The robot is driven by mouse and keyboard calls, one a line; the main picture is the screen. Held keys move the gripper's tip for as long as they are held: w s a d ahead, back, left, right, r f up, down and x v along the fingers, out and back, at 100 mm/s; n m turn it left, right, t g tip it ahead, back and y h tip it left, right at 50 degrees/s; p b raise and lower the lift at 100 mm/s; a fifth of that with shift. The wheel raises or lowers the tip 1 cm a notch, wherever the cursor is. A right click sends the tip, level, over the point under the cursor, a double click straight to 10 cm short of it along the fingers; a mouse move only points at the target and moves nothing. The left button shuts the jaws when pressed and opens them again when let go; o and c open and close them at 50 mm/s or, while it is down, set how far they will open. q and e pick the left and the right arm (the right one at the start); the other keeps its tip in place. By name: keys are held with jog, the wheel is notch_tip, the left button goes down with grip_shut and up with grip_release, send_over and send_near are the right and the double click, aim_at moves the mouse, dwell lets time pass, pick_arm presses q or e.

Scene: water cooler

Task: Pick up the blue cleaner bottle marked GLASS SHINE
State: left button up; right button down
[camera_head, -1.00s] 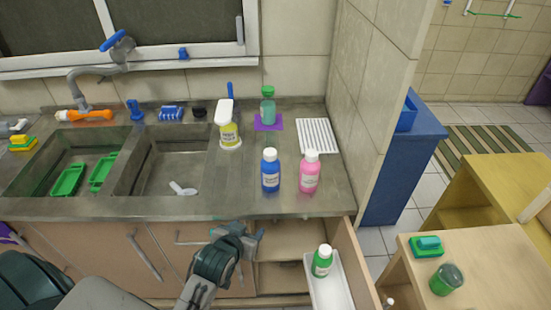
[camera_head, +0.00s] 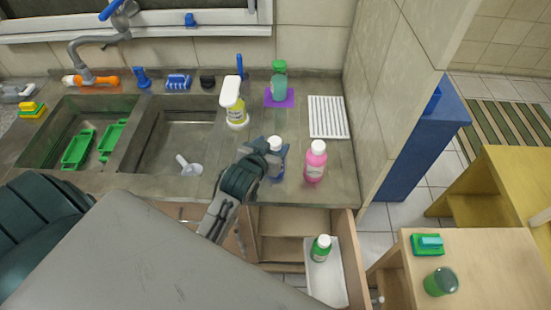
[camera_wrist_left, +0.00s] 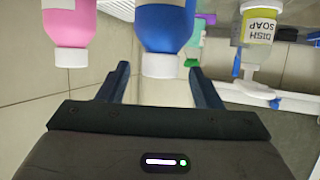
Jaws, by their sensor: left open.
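The blue bottle (camera_head: 279,168) with a white cap stands on the counter, partly hidden behind my left gripper (camera_head: 268,154). In the left wrist view the blue bottle (camera_wrist_left: 165,25) appears upside down, between the two open fingers of my left gripper (camera_wrist_left: 158,88). The fingers look apart from it, with its white cap nearest the palm. Its label text cannot be read here. My right gripper is not in view.
A pink bottle (camera_head: 315,163) stands close to the right of the blue one. A dish soap bottle (camera_head: 234,104) and a green bottle (camera_head: 279,82) stand behind. Below the counter edge, an open drawer holds a white tray (camera_head: 335,283) with a green bottle (camera_head: 320,248).

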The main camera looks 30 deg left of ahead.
aim_at(277, 139)
pick_arm(q)
jog(key=p+x, duration=0.2)
jog(key=x, duration=0.1)
jog(key=shift+w+r, duration=0.1)
jog(key=shift+w, duration=0.1)
jog(key=shift+w+a+f, duration=0.1)
jog(key=shift+w+f, duration=0.35)
jog(key=shift+w, duration=0.1)
jog(key=shift+s+r, duration=0.1)
jog(key=shift+s, duration=0.05)
jog(key=c, duration=0.6)
grip_shut()
